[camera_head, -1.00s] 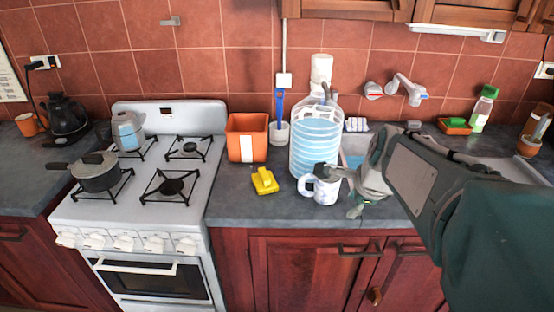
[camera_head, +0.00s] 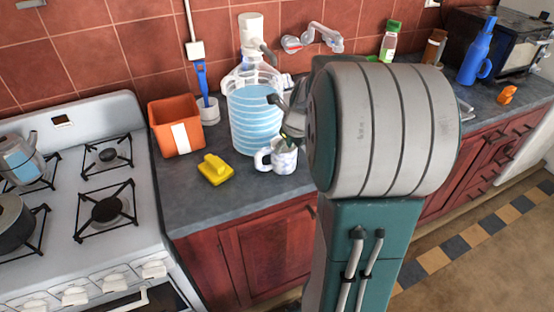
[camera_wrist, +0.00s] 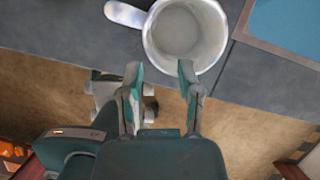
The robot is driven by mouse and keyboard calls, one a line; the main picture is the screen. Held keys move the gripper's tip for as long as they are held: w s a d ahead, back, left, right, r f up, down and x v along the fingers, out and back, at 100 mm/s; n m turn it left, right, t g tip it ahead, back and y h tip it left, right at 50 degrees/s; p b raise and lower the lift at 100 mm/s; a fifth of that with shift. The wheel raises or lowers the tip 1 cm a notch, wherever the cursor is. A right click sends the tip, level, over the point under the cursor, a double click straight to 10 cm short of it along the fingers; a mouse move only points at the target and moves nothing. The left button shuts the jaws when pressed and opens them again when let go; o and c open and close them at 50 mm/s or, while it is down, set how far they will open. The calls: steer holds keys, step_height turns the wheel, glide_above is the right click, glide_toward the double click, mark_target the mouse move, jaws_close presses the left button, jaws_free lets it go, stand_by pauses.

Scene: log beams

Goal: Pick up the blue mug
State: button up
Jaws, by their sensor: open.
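A white mug with pale blue mottling (camera_head: 284,158) stands upright on the grey counter, in front of the big water bottle, with its handle to the left. In the wrist view the mug (camera_wrist: 186,62) shows from above, empty, with its handle at upper left. In the head view my gripper (camera_head: 285,118) is above and behind the mug, partly hidden by my arm. I cannot tell whether a finger touches the mug.
A large water bottle (camera_head: 256,118) with a pump stands close behind the mug. A yellow sponge-like item (camera_head: 215,171) and an orange pot (camera_head: 176,128) are to the left. A blue jug-like vessel (camera_head: 479,52) stands far right. The counter's front edge is near the mug.

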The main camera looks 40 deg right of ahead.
mark_target(273, 161)
steer(key=shift+w+f, duration=0.35)
steer(key=shift+f, duration=0.3)
steer(key=f, duration=0.1)
steer(key=w+a+f, duration=0.1)
steer(key=w+f, duration=0.1)
steer(key=shift+w+a+f, duration=0.2)
steer(key=shift+a+f, duration=0.1)
steer(key=shift+a, duration=0.05)
steer(key=shift+d+f, duration=0.1)
steer(key=shift+d, duration=0.3)
steer(key=shift+c, duration=0.3)
jaws_close()
steer(key=shift+a, duration=0.1)
